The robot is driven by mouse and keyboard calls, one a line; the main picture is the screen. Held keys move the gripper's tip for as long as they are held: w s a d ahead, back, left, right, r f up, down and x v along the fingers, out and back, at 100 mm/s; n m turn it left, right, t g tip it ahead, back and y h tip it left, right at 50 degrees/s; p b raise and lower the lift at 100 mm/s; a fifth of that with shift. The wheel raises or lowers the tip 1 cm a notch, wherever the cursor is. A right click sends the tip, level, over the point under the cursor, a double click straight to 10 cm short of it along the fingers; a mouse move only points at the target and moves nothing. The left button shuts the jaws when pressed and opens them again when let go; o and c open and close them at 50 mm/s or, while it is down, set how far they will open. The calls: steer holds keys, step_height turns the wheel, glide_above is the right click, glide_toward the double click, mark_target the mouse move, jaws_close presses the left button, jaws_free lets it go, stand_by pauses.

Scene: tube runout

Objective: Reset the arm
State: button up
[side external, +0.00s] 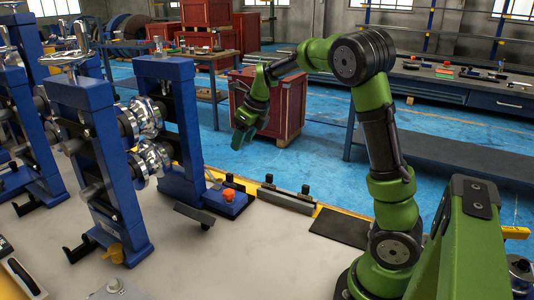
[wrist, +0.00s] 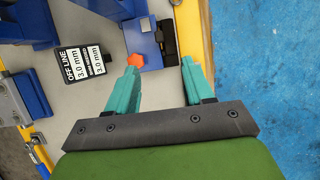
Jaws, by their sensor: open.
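My gripper (wrist: 160,88) is open and empty in the wrist view, its two teal fingers spread apart. It points down over the edge of the light bench top. In the side external view my gripper (side external: 243,136) hangs in the air behind the bench's far edge, in front of a red cabinet. My green arm is bent at the elbow, with its forearm reaching to the left. Nothing is between the fingers.
Blue roll stands (side external: 182,120) with shiny rollers (side external: 150,120) stand left of my gripper. An orange knob (side external: 229,195) sits on a blue base; it also shows in the wrist view (wrist: 133,60). A black "OFF LINE 3.0 mm" block (wrist: 82,64) lies nearby. A dark mat (side external: 340,228) lies by my base.

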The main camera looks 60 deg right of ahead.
steer(key=s+a+r+n+t+y, duration=0.1)
steer(key=s+a+r+n, duration=0.1)
steer(key=s+a+n, duration=0.8)
steer(key=s+a+r+n+t+y, duration=0.1)
steer(key=s+a+n, duration=0.9)
steer(key=n, duration=1.2)
steer(key=shift+a+r+t, duration=0.3)
steer(key=shift+a+r, duration=0.15)
steer(key=shift+r, duration=0.15)
